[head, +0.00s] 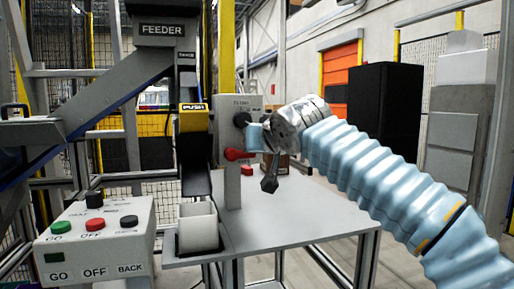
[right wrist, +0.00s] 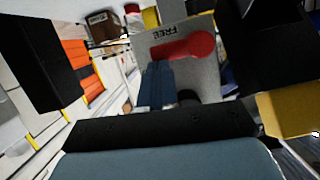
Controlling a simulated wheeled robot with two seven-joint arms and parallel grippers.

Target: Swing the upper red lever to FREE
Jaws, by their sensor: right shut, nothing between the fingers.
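The upper red lever (head: 235,154) is on the grey panel (head: 228,106) behind the table. In the right wrist view the red lever (right wrist: 195,46) has a round hub and a narrower arm pointing left, beside the upside-down FREE label (right wrist: 167,32). My right gripper (head: 254,138) is at the panel's right side, just above the lever's arm. In the right wrist view its blue fingers (right wrist: 157,68) are together and empty, with tips close to the lever's arm. I cannot tell whether they touch it. My left gripper is not in view.
A black knob (head: 241,119) sits above the lever. Another red part (head: 247,170) is lower, near the table (head: 285,212). A white bin (head: 198,228), a button box (head: 95,240) and the feeder (head: 163,30) stand left. The table's right half is clear.

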